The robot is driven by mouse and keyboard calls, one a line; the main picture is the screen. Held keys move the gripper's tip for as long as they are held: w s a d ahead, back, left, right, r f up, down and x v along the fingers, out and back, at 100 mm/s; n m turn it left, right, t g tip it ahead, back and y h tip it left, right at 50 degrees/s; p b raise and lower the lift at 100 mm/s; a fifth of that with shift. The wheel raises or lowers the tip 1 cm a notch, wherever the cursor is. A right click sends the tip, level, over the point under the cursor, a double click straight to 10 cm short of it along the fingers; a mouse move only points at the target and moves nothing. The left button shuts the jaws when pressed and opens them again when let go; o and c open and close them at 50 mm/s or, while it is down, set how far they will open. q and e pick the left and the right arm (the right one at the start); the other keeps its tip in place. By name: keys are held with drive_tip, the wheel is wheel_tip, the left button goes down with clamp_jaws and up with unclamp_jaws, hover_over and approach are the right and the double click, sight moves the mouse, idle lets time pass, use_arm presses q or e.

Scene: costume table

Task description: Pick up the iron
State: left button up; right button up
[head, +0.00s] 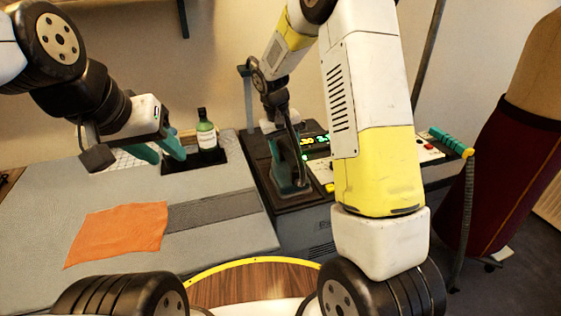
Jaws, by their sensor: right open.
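The iron (290,178) appears as a dark teal and black shape on the black pad at the left of the control unit. My right arm reaches over from the right, and its gripper (284,128) is right above the iron, partly overlapping it in the picture. The gripper is open. Its dark fingers blend with the iron, so I cannot tell whether they touch it or are around its handle. My left gripper (160,148) hangs above the back of the grey table, left of the green bottle, with its two teal fingers apart and nothing visible between them.
The control unit (325,215) has lit digits and buttons. A green bottle (206,131) stands in a black tray (196,164). An orange cloth (118,234) lies on the grey table (215,245). A teal-handled tool (450,141) is at right, near a dark red dress form (505,175).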

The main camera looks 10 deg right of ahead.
drive_tip(key=shift+d+f, duration=0.1)
drive_tip(key=shift+f, duration=0.15)
clamp_jaws()
drive_tip(key=shift+r, duration=0.15)
idle(1.1)
